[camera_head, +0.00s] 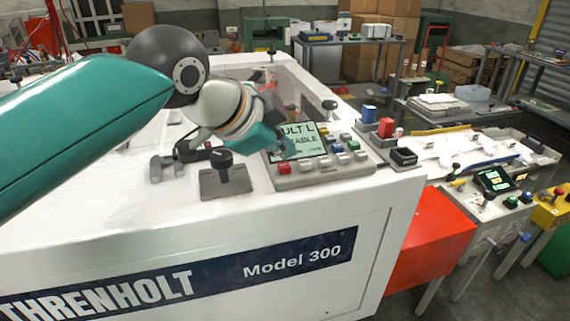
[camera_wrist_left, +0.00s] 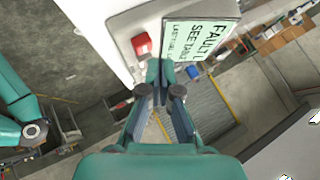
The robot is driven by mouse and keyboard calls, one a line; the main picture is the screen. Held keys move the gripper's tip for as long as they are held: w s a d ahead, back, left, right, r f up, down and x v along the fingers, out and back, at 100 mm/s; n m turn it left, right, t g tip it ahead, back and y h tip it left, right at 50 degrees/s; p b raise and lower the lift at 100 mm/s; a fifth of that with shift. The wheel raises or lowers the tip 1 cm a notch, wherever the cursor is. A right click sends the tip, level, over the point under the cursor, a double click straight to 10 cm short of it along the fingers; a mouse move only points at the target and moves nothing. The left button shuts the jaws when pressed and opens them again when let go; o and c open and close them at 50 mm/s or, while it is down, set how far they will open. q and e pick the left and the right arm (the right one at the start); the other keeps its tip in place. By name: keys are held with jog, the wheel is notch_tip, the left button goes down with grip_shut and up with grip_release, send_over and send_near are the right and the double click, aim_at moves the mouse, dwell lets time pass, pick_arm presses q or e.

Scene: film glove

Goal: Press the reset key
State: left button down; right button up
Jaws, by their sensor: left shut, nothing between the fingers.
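The control panel (camera_head: 318,172) is a grey box on the white machine, with a pale green screen (camera_head: 305,138) and rows of small keys. A red key (camera_head: 284,169) sits at its front left corner; it also shows in the left wrist view (camera_wrist_left: 140,43). Other keys are white, green, blue and yellow. I cannot read any key label, so I cannot tell which is the reset key. My left gripper (camera_head: 286,147) is shut and empty, over the screen's left part and covering some of its text. In the left wrist view its fingertips (camera_wrist_left: 160,66) are together beside the red key.
A black-knobbed lever on a grey plate (camera_head: 226,182) stands left of the panel. Another black knob (camera_head: 329,105) rises behind it. The white front ledge (camera_head: 300,215) is clear.

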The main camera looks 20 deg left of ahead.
aim_at(283, 167)
pick_arm(q)
jog(key=shift+f, duration=0.15)
dwell(0.3)
jog(key=shift+f+b, duration=0.25)
jog(key=shift+b, duration=0.05)
jog(key=shift+f+b, duration=0.35)
jog(key=shift+f, duration=0.1)
dwell(0.5)
dwell(0.4)
jog(key=shift+r+p, duration=0.85)
jog(key=shift+r, duration=0.05)
notch_tip(283, 167, up, 5)
jog(key=p, duration=0.4)
jog(key=shift+p, duration=0.4)
